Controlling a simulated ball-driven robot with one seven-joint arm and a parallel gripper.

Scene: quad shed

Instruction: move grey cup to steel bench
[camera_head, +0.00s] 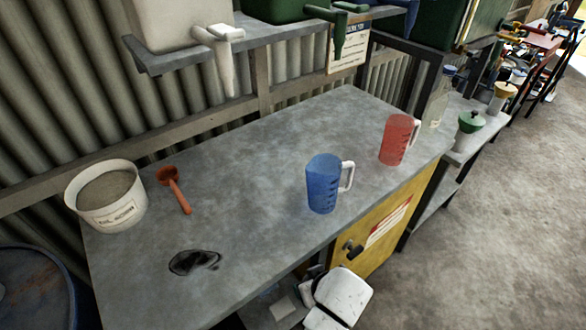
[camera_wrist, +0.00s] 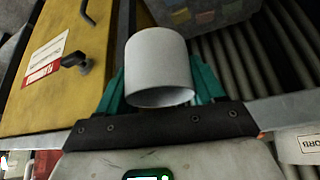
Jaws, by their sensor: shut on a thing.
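In the wrist view, my gripper (camera_wrist: 160,82) is shut on the grey cup (camera_wrist: 160,62), with a teal finger on each side of it. The cup is pale, plain and round, and one rim faces the gripper's base. In the head view, a grey, metal-looking bench (camera_head: 255,165) fills the middle. The cup and my fingers cannot be made out there; part of my white arm shows low, in front of the bench's front edge.
A shelf (camera_head: 255,40) overhangs the back. A yellow cabinet (camera_head: 378,232) is below. The bench's middle is clear.

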